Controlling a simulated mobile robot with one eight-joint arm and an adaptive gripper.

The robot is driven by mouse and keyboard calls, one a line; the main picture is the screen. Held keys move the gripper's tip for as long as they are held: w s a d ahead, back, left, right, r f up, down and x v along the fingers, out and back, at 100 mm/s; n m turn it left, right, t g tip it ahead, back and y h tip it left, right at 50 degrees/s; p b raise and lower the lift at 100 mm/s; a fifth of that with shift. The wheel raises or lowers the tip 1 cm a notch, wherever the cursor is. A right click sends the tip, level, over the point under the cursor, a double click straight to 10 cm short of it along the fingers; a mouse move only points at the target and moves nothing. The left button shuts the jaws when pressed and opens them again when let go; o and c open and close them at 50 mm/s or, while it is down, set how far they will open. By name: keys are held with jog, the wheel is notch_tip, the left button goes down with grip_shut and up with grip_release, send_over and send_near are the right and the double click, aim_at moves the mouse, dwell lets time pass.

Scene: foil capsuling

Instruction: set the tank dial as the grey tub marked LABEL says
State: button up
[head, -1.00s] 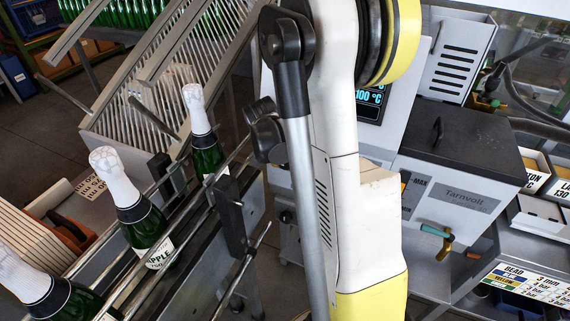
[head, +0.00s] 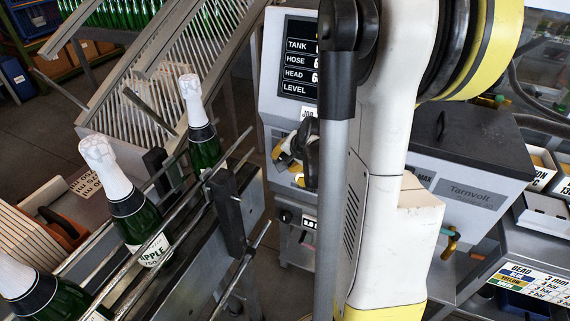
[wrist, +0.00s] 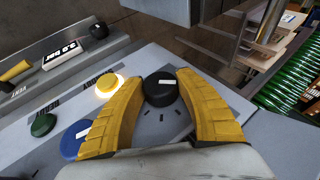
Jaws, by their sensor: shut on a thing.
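In the wrist view, my gripper (wrist: 158,80) has its two yellow fingers on either side of a black round dial (wrist: 159,92) and is shut on it. The dial has a white pointer mark, and dark tick marks surround it on the grey panel. In the head view, my gripper (head: 290,158) is at the machine front, partly hidden by my arm. The machine's screen (head: 299,58) lists TANK, HOSE, HEAD and LEVEL; my arm covers most of its values. No tub marked LABEL can be read; a tub (head: 564,180) is cut off at the right edge.
Beside the dial are a lit yellow button (wrist: 108,85), a blue button (wrist: 75,139) and a green button (wrist: 43,125). A black knob (wrist: 98,30) is farther left. Foil-topped bottles (head: 130,205) stand on the conveyor at left. A dark-lidded Tarnvolt tank (head: 468,190) stands at right.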

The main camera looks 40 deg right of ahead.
jog(key=shift+t, duration=0.3)
jog(key=o, duration=1.2)
jog(key=v, duration=1.2)
jog(key=shift+a, duration=0.2)
